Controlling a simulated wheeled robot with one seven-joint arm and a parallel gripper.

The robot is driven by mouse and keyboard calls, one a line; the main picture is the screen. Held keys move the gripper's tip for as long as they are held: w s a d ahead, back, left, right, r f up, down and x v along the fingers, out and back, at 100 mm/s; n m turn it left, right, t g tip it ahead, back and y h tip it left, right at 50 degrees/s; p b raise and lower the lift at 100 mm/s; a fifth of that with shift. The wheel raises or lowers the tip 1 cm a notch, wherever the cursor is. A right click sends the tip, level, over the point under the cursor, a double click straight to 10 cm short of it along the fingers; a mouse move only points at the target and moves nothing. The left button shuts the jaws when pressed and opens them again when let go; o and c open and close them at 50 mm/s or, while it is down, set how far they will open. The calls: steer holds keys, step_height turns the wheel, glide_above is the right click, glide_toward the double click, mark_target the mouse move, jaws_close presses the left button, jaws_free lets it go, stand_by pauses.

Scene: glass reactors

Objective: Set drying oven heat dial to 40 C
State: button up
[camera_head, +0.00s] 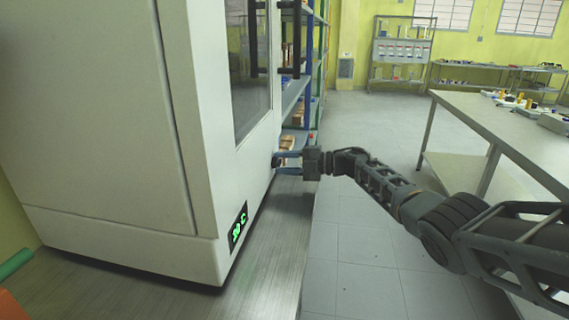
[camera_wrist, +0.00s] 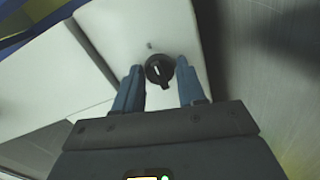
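The drying oven (camera_head: 95,120) is a large white cabinet filling the left of the head view. A dark panel (camera_head: 238,227) low on it shows green characters ending in C; the digits are too slanted and small to read surely. The black round heat dial (camera_wrist: 160,70), with a white pointer mark, shows on the white face in the wrist view. My gripper (camera_wrist: 159,70) is open, with one blue finger on each side of the dial and narrow gaps apparent. In the head view my gripper (camera_head: 279,161) is at the oven's front face, where I cannot make out the dial.
The oven stands on a grey bench (camera_head: 285,225) whose edge runs below my forearm. Shelves (camera_head: 297,90) with boxes stand behind the oven. A table (camera_head: 480,118) with small items is on the right. The tiled floor (camera_head: 360,235) between is clear.

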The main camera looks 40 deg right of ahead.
steer(key=o, duration=0.4)
steer(key=shift+v, duration=3.9)
